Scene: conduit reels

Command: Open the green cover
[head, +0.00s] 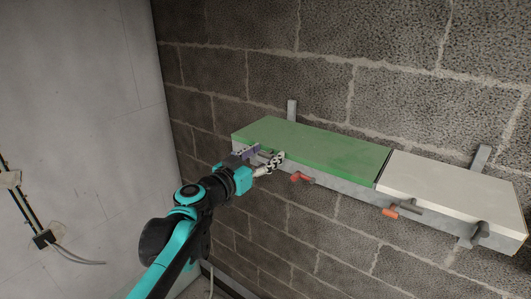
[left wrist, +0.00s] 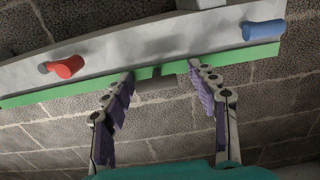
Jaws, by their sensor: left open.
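The green cover (head: 312,147) lies flat and closed on the left part of a long grey wall-mounted box (head: 345,190) in the head view. In the left wrist view its edge (left wrist: 50,94) is a thin green strip along the box. My left gripper (head: 267,155) is at the cover's front edge, left of its middle. In the left wrist view my left gripper (left wrist: 162,73) is open, with its fingertips spread at the green edge. A small grey piece (left wrist: 156,83) shows between the fingers; I cannot tell whether they touch it. My right gripper is not in view.
A white cover (head: 455,190) closes the box's right part. Red (head: 300,178) and orange (head: 390,212) pegs stick out of the box front. A blue peg (left wrist: 263,30) shows in the left wrist view. The brick wall stands behind; space in front looks free.

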